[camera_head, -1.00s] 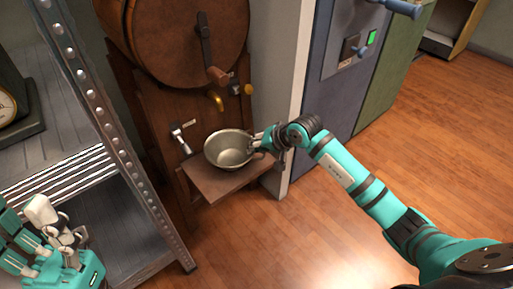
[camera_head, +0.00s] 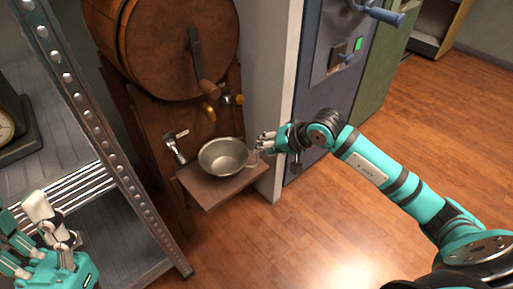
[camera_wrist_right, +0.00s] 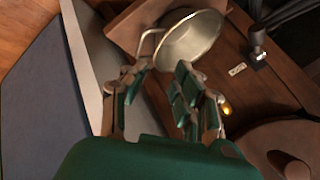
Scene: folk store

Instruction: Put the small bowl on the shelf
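The small metal bowl (camera_head: 222,157), with a side handle, stands upright on a small wooden ledge (camera_head: 212,190) below a barrel. It also shows in the right wrist view (camera_wrist_right: 190,40), its handle just beyond the fingertips. My right gripper (camera_head: 265,144) is beside the bowl's handle side. Its fingers are spread with a gap between them in the right wrist view (camera_wrist_right: 160,75), and nothing is held. My left gripper (camera_head: 45,225) is at the lower left, in front of the metal shelf (camera_head: 85,235); whether its fingers are open is unclear.
A wooden barrel (camera_head: 180,45) with taps stands above the ledge. A scale (camera_head: 20,130) sits on the shelf's upper board at left. A perforated metal post (camera_head: 95,120) edges the shelf. A blue cabinet (camera_head: 325,85) stands at right; the wooden floor is clear.

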